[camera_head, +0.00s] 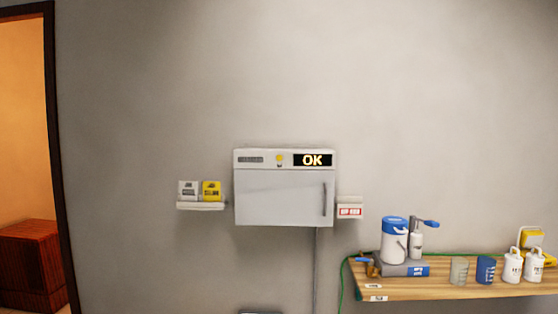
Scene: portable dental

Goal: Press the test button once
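A white wall-mounted unit (280,200) with a closed door and a vertical handle at the door's right side hangs near the middle of the head view. Its top panel has a small round yellow button (280,158), which may be the test button; its label cannot be read. Neither of my grippers shows in the head view, so nothing of mine is seen touching the unit.
A small shelf (200,206) with a white and a yellow box is left of the unit. A red-and-white label holder (349,211) is on its right. A wooden counter (440,289) with bottles and cups stands lower right. A doorway (22,120) opens far left.

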